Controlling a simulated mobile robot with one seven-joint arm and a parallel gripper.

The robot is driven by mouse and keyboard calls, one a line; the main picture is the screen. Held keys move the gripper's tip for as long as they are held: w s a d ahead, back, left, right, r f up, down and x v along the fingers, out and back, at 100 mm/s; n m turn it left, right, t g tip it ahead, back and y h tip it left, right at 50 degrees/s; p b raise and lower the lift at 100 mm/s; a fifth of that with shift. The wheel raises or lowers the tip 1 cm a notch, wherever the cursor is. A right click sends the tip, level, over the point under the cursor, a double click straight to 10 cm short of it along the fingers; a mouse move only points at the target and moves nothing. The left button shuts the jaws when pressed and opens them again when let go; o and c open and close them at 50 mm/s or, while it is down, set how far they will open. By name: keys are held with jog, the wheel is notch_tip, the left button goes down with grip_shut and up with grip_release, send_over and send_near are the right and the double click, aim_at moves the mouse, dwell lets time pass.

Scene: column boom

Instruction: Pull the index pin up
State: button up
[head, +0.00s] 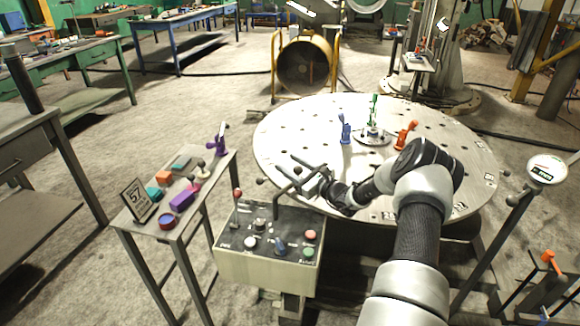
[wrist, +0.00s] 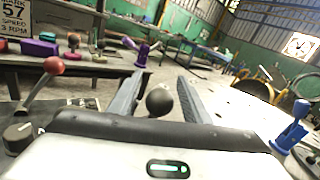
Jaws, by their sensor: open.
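In the wrist view the knob (wrist: 159,101) shows between the two open fingers (wrist: 158,85), with a gap on each side. It does not look gripped.
A control box (head: 270,262) with buttons and a red-knobbed lever (head: 238,193) stands just below my gripper. A side table (head: 185,225) holds coloured parts. Blue (head: 345,128), green (head: 373,110) and orange (head: 405,134) clamps stand on the round table.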

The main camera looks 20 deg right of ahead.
grip_shut()
jog(key=shift+w+r+p, duration=0.1)
jog(key=shift+r+p, duration=0.75)
jog(key=shift+r, duration=0.9)
grip_release()
jog(key=shift+r, duration=0.15)
jog(key=shift+s, duration=0.2)
jog(key=p+v, duration=0.1)
jog(key=v, duration=1.6)
